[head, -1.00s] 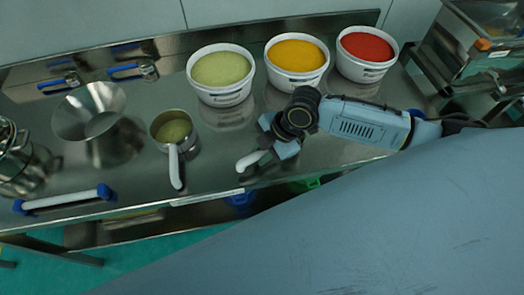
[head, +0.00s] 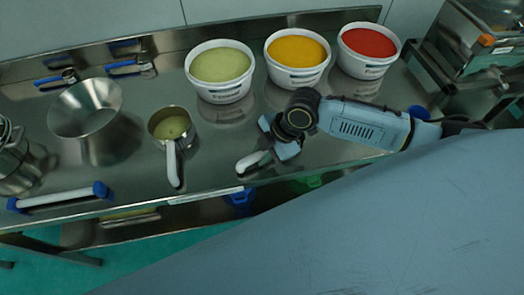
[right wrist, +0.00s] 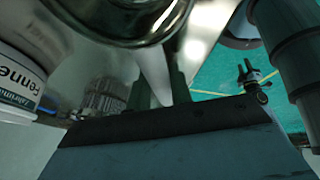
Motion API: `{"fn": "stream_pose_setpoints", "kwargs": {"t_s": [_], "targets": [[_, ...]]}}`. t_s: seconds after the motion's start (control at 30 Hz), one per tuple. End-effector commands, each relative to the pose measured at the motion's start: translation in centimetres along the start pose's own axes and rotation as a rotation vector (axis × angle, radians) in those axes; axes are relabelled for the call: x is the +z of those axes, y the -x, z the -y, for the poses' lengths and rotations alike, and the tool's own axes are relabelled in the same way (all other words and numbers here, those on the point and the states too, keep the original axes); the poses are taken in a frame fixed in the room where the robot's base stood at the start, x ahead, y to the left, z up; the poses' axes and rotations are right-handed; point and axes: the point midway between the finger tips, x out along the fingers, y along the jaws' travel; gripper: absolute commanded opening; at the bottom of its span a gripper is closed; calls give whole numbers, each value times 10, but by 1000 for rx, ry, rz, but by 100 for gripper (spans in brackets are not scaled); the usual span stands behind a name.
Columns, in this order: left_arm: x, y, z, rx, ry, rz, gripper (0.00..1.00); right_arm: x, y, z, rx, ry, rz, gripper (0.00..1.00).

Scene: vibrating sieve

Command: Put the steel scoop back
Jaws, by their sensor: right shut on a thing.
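My right gripper (head: 264,154) is shut on a white, rounded handle, which I take for the steel scoop's (head: 248,163). The handle points to the lower left, near the bench's front edge. The scoop's steel part is hidden under the gripper in the head view. In the right wrist view the white handle (right wrist: 155,72) runs up from between the dark fingers (right wrist: 160,92). My left gripper is not in view.
A steel pot (head: 173,143) with a white handle holds green powder, left of the gripper. A steel funnel (head: 86,115) stands farther left. Tubs of green (head: 222,92), yellow (head: 297,76) and red (head: 367,69) contents line the back. Bare steel bench lies between pot and gripper.

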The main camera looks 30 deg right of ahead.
Motion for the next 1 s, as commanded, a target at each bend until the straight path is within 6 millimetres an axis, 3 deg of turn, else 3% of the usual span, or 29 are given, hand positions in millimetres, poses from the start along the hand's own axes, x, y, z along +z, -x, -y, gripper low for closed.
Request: {"fn": "stream_pose_setpoints", "kwargs": {"t_s": [0.17, 0.2, 0.37, 0.57, 0.73, 1.0], "targets": [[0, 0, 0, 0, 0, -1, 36, 0, 0, 0, 1, 0, -1, 0], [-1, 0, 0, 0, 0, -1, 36, 0, 0, 0, 1, 0, -1, 25], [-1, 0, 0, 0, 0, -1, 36, 0, 0, 0, 1, 0, -1, 46], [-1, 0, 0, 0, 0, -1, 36, 0, 0, 0, 1, 0, 0, 47], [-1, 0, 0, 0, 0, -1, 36, 0, 0, 0, 0, 0, 0, 68], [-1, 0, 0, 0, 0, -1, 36, 0, 0, 0, 0, 0, 0, 68]]}}
